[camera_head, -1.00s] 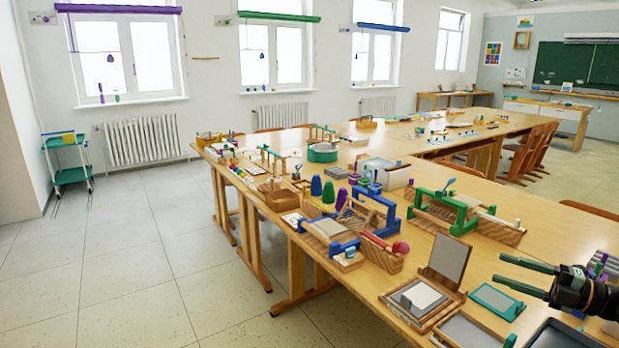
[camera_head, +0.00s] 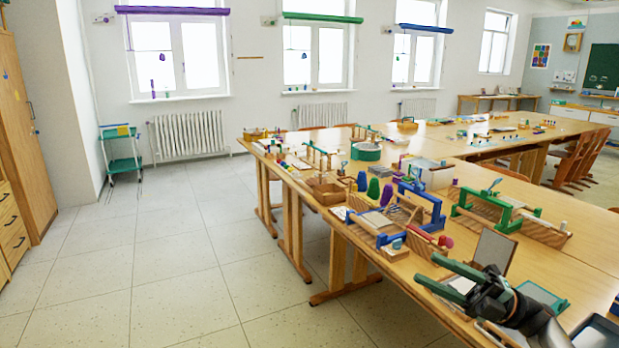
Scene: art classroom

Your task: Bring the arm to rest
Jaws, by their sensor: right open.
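My right gripper (camera_head: 432,270) shows at the lower right of the head view, black with two green-edged fingers pointing left. The fingers are spread apart, with nothing seen between them. It is over the near right edge of the long wooden table (camera_head: 330,239), in front of a framed grey board (camera_head: 494,250). My right arm behind it is dark and runs off toward the lower right corner. My left gripper is not in the view.
The table holds wooden trays, a green frame (camera_head: 488,210), a blue frame (camera_head: 424,204) and a teal-edged tray (camera_head: 543,298) beside my arm. A wooden cabinet (camera_head: 22,130) and a green trolley (camera_head: 122,164) stand at left. The tiled floor (camera_head: 185,255) between is clear.

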